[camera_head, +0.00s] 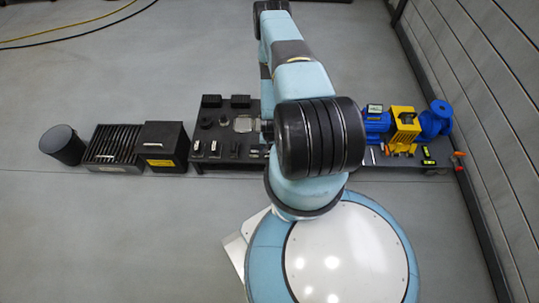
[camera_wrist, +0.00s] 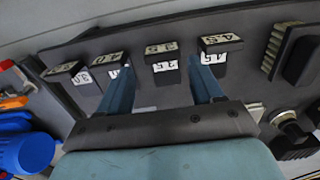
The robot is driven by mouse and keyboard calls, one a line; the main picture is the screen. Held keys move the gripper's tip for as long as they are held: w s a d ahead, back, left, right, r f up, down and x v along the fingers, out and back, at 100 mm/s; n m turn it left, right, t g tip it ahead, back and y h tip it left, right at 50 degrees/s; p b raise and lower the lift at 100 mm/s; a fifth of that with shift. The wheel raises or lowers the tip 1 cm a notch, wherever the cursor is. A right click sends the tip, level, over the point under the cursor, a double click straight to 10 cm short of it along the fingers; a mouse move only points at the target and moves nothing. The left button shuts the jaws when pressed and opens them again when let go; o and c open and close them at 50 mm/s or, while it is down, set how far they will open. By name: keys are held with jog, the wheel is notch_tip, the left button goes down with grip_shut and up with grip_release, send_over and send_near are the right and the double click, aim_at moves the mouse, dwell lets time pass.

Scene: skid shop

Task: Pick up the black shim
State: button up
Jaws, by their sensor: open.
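Several black shim blocks with white number labels stand in a row on the dark bench in the wrist view. They are a far-left one (camera_wrist: 65,70), a second (camera_wrist: 108,60), a third (camera_wrist: 161,48) marked 3.5 and a fourth (camera_wrist: 222,42) marked 4.5. My gripper (camera_wrist: 160,72) is open, its two blue fingers apart. The left finger partly covers the second block, and the right finger overlaps the fourth. The third shows between the fingers. I cannot tell contact or height. In the head view, small labelled blocks (camera_head: 214,149) line the bench's front edge; my arm hides my gripper.
The dark bench (camera_head: 245,160) also bears a brush (camera_wrist: 279,48) and black parts (camera_head: 211,101). A blue pump with a yellow part (camera_head: 403,128) stands to the right. A black box (camera_head: 163,146), a grated box (camera_head: 112,145) and a black bin (camera_head: 62,145) stand left. The near floor is clear.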

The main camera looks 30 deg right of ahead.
jog(key=shift+w+f, duration=0.15)
jog(key=shift+f, duration=1.35)
jog(key=shift+w+f, duration=0.15)
jog(key=shift+f, duration=1.3)
jog(key=c, duration=0.8)
jog(key=shift+r, duration=0.15)
